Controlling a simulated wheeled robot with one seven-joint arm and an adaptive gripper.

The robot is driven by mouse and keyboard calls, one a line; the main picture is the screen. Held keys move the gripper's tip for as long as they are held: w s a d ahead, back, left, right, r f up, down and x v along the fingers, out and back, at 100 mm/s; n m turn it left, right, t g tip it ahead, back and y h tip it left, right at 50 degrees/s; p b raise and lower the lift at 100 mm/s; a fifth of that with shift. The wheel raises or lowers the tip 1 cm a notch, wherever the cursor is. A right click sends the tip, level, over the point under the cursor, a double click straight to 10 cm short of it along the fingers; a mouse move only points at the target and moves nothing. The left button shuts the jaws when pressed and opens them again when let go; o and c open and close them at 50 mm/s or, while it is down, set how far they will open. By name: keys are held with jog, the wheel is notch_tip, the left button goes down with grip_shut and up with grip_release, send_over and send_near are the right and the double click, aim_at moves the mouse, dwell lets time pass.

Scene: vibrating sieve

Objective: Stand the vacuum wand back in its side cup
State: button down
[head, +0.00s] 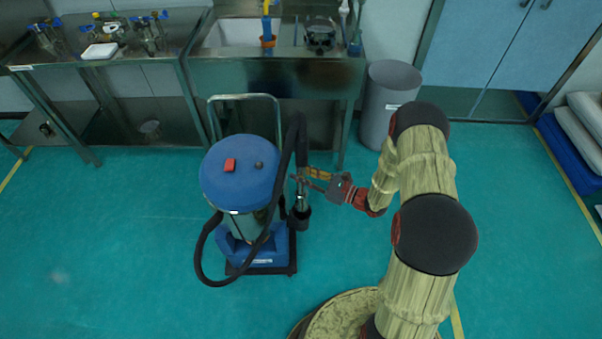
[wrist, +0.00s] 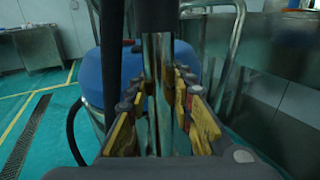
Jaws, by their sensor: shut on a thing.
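The vacuum (head: 240,180) has a round blue lid, a metal drum and a blue base on the floor. Its grey metal wand (head: 302,192) is roughly upright at the vacuum's right side, with the black hose (head: 290,140) arching above it. The dark side cup (head: 299,219) is at the wand's lower end; I cannot tell whether the tip is inside or just above it. My gripper (head: 306,176) reaches in from the right and is shut on the wand. In the wrist view the wand (wrist: 157,75) stands between the yellow-padded fingers (wrist: 158,110), with the blue drum behind.
A metal push handle (head: 245,98) rises behind the vacuum. A steel sink bench (head: 275,72) stands at the back, with a grey bin (head: 388,100) to its right. A steel table (head: 100,60) is at the back left. The green floor left of the vacuum is clear.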

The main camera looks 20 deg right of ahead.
aim_at(301, 184)
jog(key=shift+f+b, duration=0.85)
jog(key=shift+f, duration=0.4)
jog(key=shift+f+b, duration=1.4)
jog(key=shift+f, duration=0.7)
